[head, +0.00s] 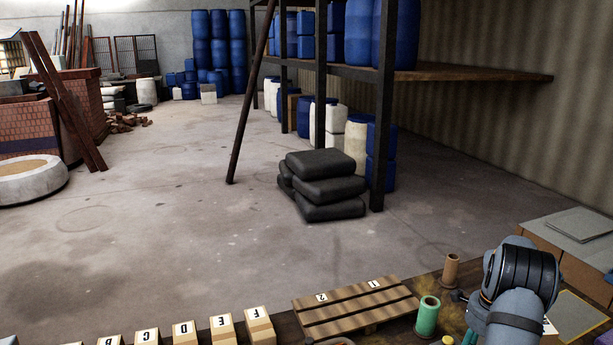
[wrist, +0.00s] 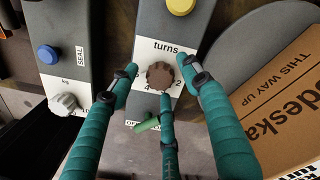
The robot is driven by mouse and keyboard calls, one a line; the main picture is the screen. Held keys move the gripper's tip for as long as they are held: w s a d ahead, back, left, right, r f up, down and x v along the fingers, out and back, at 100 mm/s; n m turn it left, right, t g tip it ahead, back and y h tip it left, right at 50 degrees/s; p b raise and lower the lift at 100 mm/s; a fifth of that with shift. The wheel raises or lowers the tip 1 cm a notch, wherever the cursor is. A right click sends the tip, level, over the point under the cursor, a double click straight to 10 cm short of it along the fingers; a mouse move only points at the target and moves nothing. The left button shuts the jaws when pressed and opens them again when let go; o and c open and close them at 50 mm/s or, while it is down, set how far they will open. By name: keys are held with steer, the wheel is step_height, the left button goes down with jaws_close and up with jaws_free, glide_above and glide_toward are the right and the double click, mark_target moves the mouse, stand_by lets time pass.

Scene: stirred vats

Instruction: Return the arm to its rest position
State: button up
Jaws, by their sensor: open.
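My arm (head: 518,285) shows in the head view at the lower right, over the right end of the workbench. The head view does not clearly show my gripper's fingers. In the wrist view my gripper (wrist: 158,72) has its teal fingers spread apart and holds nothing. The fingertips are around a brown knob (wrist: 160,75) on a panel with a white label reading "turns". I cannot tell whether any finger touches the knob.
The wrist view shows a yellow button (wrist: 181,5), a blue button (wrist: 47,54), a grey knob (wrist: 66,104) and a cardboard box (wrist: 285,95). In the head view, a wooden pallet (head: 356,308), lettered boxes (head: 222,332) and a green spool (head: 428,316) stand along the bench.

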step_height(320, 180, up, 11)
step_height(320, 180, down, 11)
steer(key=shift+s+f, duration=0.1)
steer(key=shift+f, duration=0.05)
steer(key=shift+r+n+p, duration=0.4)
steer(key=shift+n+p, duration=0.2)
steer(key=shift+p, duration=0.3)
steer(key=n+p, duration=0.3)
steer(key=n, duration=0.1)
steer(key=shift+r, duration=0.15)
steer(key=n+p, duration=0.4)
steer(key=n, duration=0.1)
steer(key=n+p, duration=0.7)
steer(key=shift+f+n, duration=0.2)
steer(key=shift+n, duration=0.2)
steer(key=shift+r, duration=0.65)
